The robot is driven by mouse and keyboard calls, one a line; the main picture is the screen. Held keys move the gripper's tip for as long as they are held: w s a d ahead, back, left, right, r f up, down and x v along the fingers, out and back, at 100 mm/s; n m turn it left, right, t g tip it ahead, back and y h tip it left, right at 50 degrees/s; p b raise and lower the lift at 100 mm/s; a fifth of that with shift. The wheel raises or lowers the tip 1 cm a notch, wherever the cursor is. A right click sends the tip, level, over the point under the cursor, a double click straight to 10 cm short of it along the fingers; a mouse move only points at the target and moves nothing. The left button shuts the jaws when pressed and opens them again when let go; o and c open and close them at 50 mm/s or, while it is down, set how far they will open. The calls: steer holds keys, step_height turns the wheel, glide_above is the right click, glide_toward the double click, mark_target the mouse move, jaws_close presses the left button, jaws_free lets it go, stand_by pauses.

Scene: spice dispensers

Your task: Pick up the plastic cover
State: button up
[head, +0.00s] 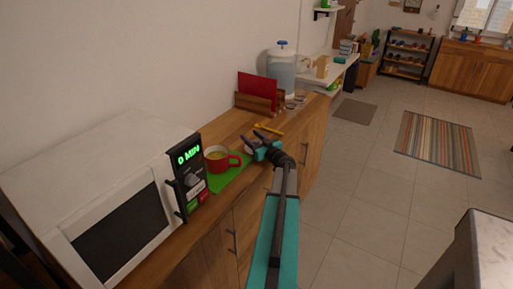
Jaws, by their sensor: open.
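I cannot make out a plastic cover for certain in the head view. My gripper (251,139) is above the wooden counter, to the right of a red mug (233,161). Its dark fingers are apart, and I see nothing held between them. The mug stands on a flat green sheet (229,180), and its inside looks yellowish. A thin yellow item (269,129) lies on the counter just beyond the gripper. My gripper and wrist hide part of the counter.
A white microwave (119,204) showing "0 MIN" stands at the left. A wooden rack (257,104) with a red board (258,91) and a large clear water dispenser (282,70) stand farther back on the counter (216,127). The tiled floor (353,190) at the right is largely open.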

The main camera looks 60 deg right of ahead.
stand_by(0.4)
steer(key=c, duration=1.2)
steer(key=shift+o, duration=0.2)
steer(key=shift+r, duration=0.1)
steer(key=shift+a+r, duration=0.1)
steer(key=shift+r, duration=0.75)
steer(key=shift+s+a+r, duration=0.1)
steer(key=shift+r, duration=0.8)
steer(key=a+v, duration=0.1)
steer(key=v, duration=0.4)
steer(key=a+r+b+v, duration=0.1)
steer(key=v, duration=0.4)
steer(key=w+a+v, duration=0.1)
steer(key=v, duration=0.4)
steer(key=shift+r+b, duration=0.15)
steer(key=shift+b, duration=0.25)
steer(key=shift+s, duration=0.1)
